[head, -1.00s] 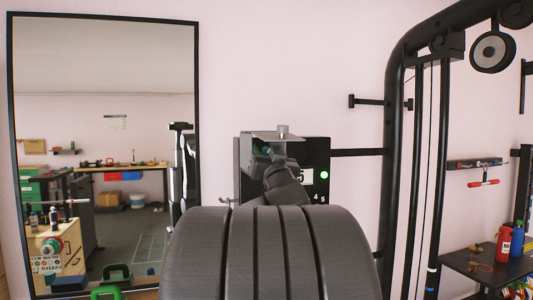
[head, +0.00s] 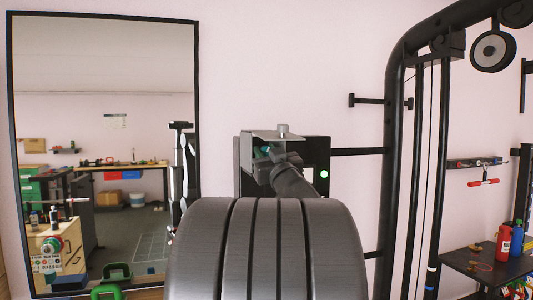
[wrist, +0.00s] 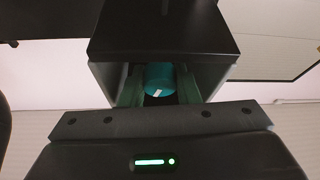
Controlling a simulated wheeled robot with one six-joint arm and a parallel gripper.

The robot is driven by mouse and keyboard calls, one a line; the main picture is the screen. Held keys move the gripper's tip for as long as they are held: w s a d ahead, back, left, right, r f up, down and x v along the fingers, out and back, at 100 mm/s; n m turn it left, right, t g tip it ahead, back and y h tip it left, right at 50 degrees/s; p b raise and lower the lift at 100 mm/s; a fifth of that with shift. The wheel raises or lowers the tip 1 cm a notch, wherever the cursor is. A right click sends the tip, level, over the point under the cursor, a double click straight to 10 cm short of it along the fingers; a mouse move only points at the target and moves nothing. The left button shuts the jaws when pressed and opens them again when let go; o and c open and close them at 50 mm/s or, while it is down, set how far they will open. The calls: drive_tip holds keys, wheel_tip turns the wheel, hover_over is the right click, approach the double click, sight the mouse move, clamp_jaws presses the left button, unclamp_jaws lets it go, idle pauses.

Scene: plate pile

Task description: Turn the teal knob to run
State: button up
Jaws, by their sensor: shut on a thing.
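The teal knob (wrist: 160,80) shows in the wrist view between the two fingers of my gripper (wrist: 159,88), which is shut on it. A white mark shows on the knob's face. In the head view only a bit of teal shows at my gripper (head: 264,151), under a grey metal hood on the dark control box (head: 313,148). My gripper and wrist hide most of the knob and much of the box's front, including its labels. I cannot read which position the mark points to.
A green light (head: 324,174) glows on the box. A large mirror (head: 103,22) stands at left. A black gym frame (head: 396,130) rises close at right. A dark shelf (head: 480,264) with red and blue bottles stands at far right.

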drive_tip(key=shift+n+g+y+p, duration=0.15)
drive_tip(key=shift+n+g+y, duration=0.35)
drive_tip(key=shift+n, duration=0.9)
drive_tip(key=shift+n+g+y+p, duration=0.25)
drive_tip(key=shift+n+y, duration=0.45)
drive_tip(key=shift+n, duration=0.7)
drive_tip(key=o, duration=0.7)
drive_tip(key=b+v, duration=0.2)
drive_tip(key=v, duration=1.1)
drive_tip(key=shift+s+d+b, duration=0.3)
drive_tip(key=shift+b, duration=0.1)
